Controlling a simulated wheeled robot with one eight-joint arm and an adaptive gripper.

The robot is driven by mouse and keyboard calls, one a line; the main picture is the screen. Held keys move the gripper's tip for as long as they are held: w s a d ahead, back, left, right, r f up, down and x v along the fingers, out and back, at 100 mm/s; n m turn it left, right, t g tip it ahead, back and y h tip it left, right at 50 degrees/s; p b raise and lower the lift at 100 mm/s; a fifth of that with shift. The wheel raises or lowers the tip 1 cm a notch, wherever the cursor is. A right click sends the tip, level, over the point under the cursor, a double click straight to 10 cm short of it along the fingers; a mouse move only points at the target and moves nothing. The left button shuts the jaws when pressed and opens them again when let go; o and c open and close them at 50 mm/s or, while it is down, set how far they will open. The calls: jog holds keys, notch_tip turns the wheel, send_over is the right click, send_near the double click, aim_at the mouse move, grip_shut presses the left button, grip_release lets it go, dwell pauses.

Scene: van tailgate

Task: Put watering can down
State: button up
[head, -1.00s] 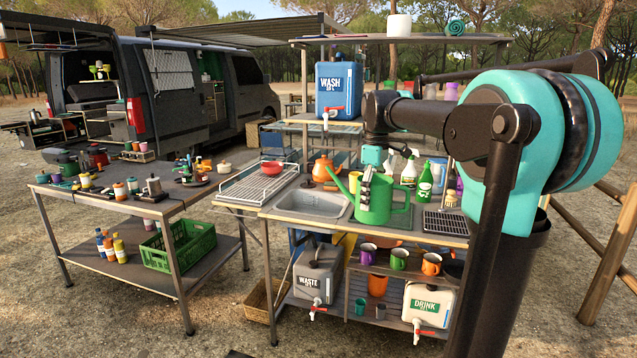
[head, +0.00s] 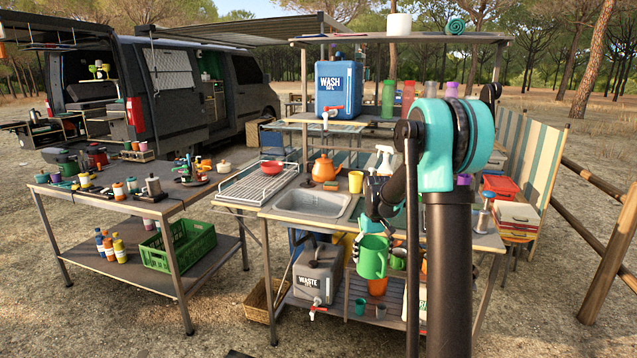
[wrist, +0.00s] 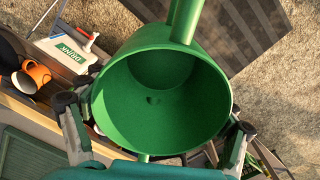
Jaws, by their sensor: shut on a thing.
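The green watering can (head: 372,258) hangs from my gripper (head: 372,222) at the front of the sink counter (head: 285,214), overlapping the lower shelf in the head view. In the wrist view the can (wrist: 165,95) is seen from above, its round open mouth facing the camera. The finger of my gripper (wrist: 156,140) on each side presses against its body, so the gripper is shut on it. Part of the can's spout and handle is hidden by my arm in the head view.
The sink (head: 312,204), orange kettle (head: 326,169) and yellow cup (head: 355,182) are on the counter. Bare gravel (wrist: 285,90) lies in front.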

jog(key=f, duration=0.2)
jog(key=f+m, duration=0.1)
jog(key=f, duration=0.1)
jog(key=d+f+m, duration=0.1)
jog(key=f, duration=0.1)
jog(key=shift+s+f, duration=0.15)
jog(key=s+f, duration=0.5)
jog(key=f, duration=0.1)
jog(key=shift+s+f, duration=0.2)
jog(key=shift+f, duration=0.15)
jog(key=shift+a, duration=0.15)
